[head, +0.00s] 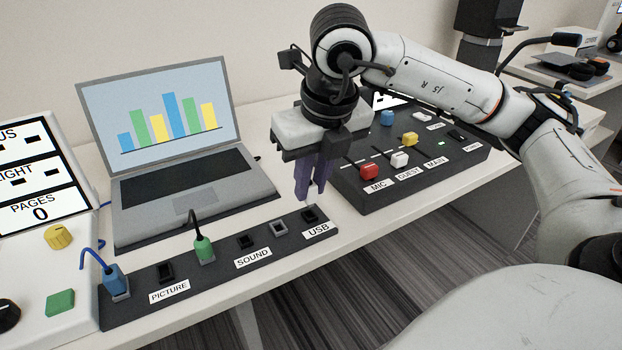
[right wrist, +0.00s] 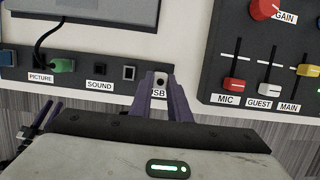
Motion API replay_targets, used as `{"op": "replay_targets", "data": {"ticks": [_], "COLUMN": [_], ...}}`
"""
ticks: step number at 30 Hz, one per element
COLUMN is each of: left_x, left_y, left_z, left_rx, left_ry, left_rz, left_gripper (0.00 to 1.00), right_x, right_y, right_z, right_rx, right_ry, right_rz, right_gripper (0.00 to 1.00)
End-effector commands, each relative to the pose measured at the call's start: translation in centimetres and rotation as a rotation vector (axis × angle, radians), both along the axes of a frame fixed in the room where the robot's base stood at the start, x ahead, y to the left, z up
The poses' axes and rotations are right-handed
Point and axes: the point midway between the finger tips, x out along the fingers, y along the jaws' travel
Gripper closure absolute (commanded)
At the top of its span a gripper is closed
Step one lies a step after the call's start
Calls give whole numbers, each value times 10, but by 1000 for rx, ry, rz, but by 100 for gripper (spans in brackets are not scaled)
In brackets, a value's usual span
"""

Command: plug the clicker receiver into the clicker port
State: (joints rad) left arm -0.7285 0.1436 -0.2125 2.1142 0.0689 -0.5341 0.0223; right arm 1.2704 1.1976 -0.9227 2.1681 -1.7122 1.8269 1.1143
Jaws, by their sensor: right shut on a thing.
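My right gripper (head: 308,197) points down over the right end of the black port strip (head: 222,262), just above the socket marked USB (head: 311,215). Its purple fingers are shut on a small light piece, the clicker receiver (right wrist: 160,79), mostly hidden by the fingertips. In the right wrist view the right gripper (right wrist: 160,84) covers part of the USB label. I cannot tell whether the receiver touches the socket. No label reads clicker. Dark fingers at the lower left of the right wrist view look like my left gripper (right wrist: 40,118); their opening is unclear.
A laptop (head: 190,185) stands behind the strip. A blue plug (head: 115,279) and a green plug (head: 203,248) sit in the strip. A black mixer (head: 420,175) with coloured sliders is close on the right. A panel (head: 45,270) with knobs is at left.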

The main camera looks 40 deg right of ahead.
Motion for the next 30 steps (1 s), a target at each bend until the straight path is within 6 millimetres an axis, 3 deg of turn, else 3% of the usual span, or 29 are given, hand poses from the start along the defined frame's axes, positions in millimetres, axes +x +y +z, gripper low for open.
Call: {"op": "replay_targets", "data": {"ticks": [6, 30], "left_x": [-2, -1], "left_y": [-1, -2], "left_z": [-3, -4], "left_rx": [-12, -13], "left_ry": [-4, -6], "left_rz": [5, 5], "left_gripper": [69, 69], "right_x": [0, 0], "right_y": [0, 0], "right_z": [-8, -9], "right_rx": [0, 0], "right_ry": [-1, 0], "right_rz": [0, 0], "right_gripper": [100, 100]}}
